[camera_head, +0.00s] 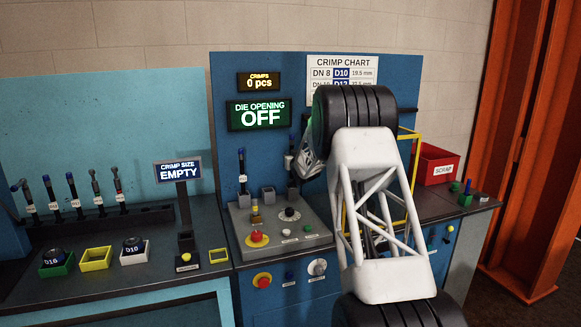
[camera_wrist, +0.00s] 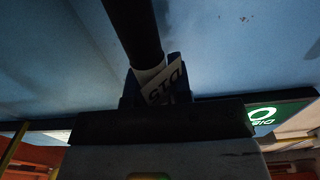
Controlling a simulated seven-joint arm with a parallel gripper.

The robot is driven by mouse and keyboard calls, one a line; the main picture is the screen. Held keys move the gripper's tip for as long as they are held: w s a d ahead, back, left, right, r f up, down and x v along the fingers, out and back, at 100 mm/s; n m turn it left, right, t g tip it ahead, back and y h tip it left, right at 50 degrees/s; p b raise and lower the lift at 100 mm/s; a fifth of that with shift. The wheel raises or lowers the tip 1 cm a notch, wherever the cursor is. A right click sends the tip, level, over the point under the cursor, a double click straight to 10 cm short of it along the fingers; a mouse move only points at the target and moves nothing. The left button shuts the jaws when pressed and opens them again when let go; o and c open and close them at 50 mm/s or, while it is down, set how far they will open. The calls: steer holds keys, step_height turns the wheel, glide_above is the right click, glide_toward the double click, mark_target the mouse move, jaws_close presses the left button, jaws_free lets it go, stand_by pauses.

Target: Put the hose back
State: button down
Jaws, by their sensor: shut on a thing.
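My gripper (camera_head: 300,160) is at the crimp machine, mostly hidden behind my own arm in the head view. In the wrist view my gripper (camera_wrist: 155,98) is shut on a dark hose (camera_wrist: 134,28) with a white label (camera_wrist: 160,80); the label's text is unclear. Part of a dark hose (camera_head: 292,178) shows upright beside my gripper, above a small grey holder; whether it touches the holder I cannot tell. Another hose (camera_head: 242,170) with a blue end stands upright above a left holder (camera_head: 243,200). Several labelled hoses (camera_head: 75,195) stand in the dark rack (camera_head: 145,216) at left.
The die opening display (camera_head: 258,114) reads OFF and the crimp size display (camera_head: 179,169) reads EMPTY. Dies sit in a green tray (camera_head: 57,264) and a white tray (camera_head: 134,252); a yellow tray (camera_head: 95,259) between them is empty. A red scrap bin (camera_head: 437,165) stands at right.

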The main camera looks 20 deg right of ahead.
steer(key=shift+f, duration=1.95)
steer(key=c, duration=1)
jaws_free()
steer(key=shift+c, duration=0.2)
steer(key=s, duration=1.2)
